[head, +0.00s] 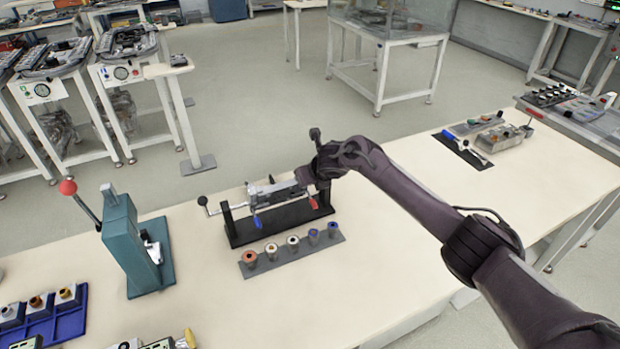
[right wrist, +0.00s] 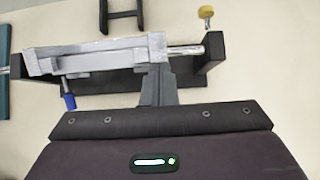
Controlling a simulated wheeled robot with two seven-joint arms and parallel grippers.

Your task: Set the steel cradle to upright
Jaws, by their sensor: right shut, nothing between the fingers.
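The steel cradle (head: 278,190) is a silver bar-shaped piece held lengthwise between the posts of a black stand (head: 290,226). A blue lever and a red lever hang from it, and a crank with a dark knob sticks out at its left end. I cannot tell its exact tilt. My right gripper (head: 312,178) is at the cradle's right end, partly hidden by its own wrist. In the right wrist view the shut, empty fingers (right wrist: 160,84) are right beside the cradle (right wrist: 95,57); contact is unclear. My left gripper is out of view.
A strip with several coloured rings (head: 292,251) lies in front of the stand. A teal press (head: 122,240) with a red-knobbed lever stands to the left, and a blue tray (head: 42,325) lies front left.

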